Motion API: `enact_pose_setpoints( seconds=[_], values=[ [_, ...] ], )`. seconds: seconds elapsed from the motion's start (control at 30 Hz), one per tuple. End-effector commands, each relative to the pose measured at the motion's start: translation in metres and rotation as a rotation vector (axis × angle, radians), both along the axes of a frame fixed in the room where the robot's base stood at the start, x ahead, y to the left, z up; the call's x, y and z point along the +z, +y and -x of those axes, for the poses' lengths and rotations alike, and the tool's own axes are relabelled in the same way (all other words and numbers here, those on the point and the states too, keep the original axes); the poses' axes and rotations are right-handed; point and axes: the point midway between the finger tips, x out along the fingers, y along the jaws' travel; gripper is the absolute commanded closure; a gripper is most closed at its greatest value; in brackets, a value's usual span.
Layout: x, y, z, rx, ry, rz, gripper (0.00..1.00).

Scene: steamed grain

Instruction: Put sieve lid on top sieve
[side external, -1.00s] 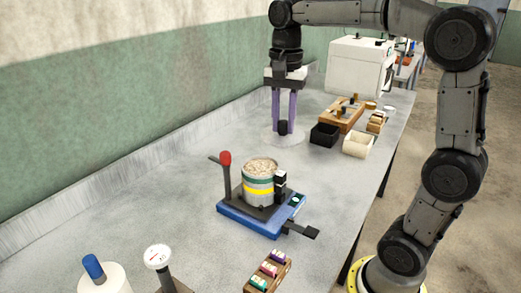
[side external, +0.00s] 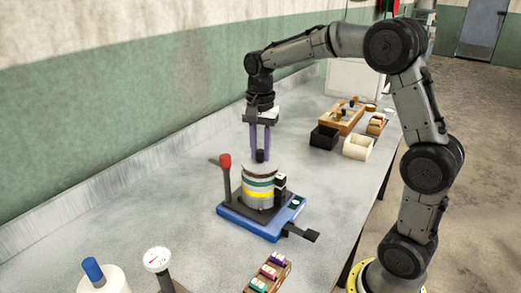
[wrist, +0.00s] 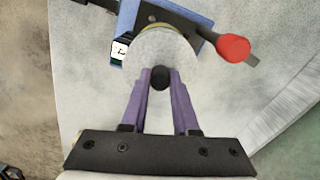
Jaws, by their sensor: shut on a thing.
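My gripper (side external: 260,157), with purple fingers, is shut on the black knob of the sieve lid (side external: 261,172), a pale, clear-looking disc. The lid is level and over the mouth of the sieve stack (side external: 258,190), whose rings are banded green, grey and yellow. In the side view I cannot tell whether the lid rests on the top sieve or hangs just above it. In the wrist view the lid (wrist: 165,48) covers most of the stack, and my gripper (wrist: 160,78) holds the knob. The grain inside is hidden.
The stack stands on a blue shaker base (side external: 240,222) with a red-knobbed lever (side external: 225,161) at left and a black clamp (side external: 280,184) at right. A black bin (side external: 324,137) and cream bin (side external: 357,147) stand behind. A wooden vial rack (side external: 269,272) is in front.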

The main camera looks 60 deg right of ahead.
Motion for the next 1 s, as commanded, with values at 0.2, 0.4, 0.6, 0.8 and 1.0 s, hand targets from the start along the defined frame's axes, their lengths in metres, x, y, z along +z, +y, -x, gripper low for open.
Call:
enact_pose_setpoints(
  seconds=[0.2,0.4,0.6,0.8,1.0],
  values=[
    [-0.001,0.0,0.0,0.0,0.0,0.0,1.0],
    [-0.006,0.0,0.0,0.0,0.0,0.0,1.0],
    [-0.011,0.0,0.0,0.0,0.0,0.0,1.0],
    [-0.012,0.0,0.0,0.0,0.0,0.0,0.52],
    [-0.011,0.0,0.0,0.0,0.0,0.0,0.42]
  ],
)
